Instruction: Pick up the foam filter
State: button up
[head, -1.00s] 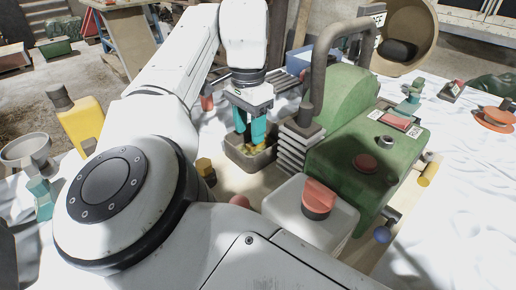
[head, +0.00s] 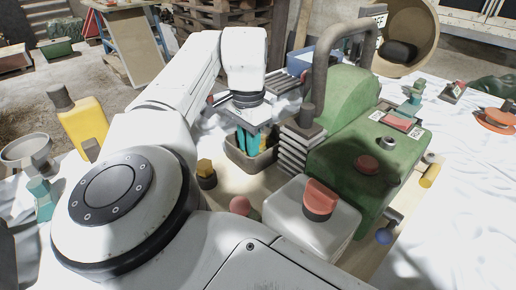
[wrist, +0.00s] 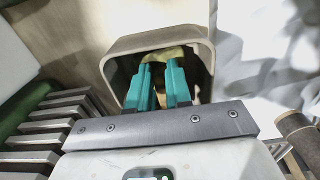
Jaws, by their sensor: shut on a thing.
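The foam filter (wrist: 168,55) is a yellow piece at my fingertips in the wrist view, inside a grey-beige open bin (wrist: 120,60). My gripper (wrist: 162,68) has its teal fingers down in the bin, closed on the foam filter. Fingers and bin wall hide much of the filter, so its full shape does not show. In the head view my gripper (head: 246,146) reaches down into the bin (head: 256,166), and the filter is hidden there.
A green machine (head: 350,160) with grey fins and a curved pipe (head: 316,65) stands close right of the bin. A white tank (head: 310,225) with a red cap is in front.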

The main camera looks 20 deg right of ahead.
grip_shut()
notch_tip(320, 180, up, 30)
jog(key=p, duration=2.1)
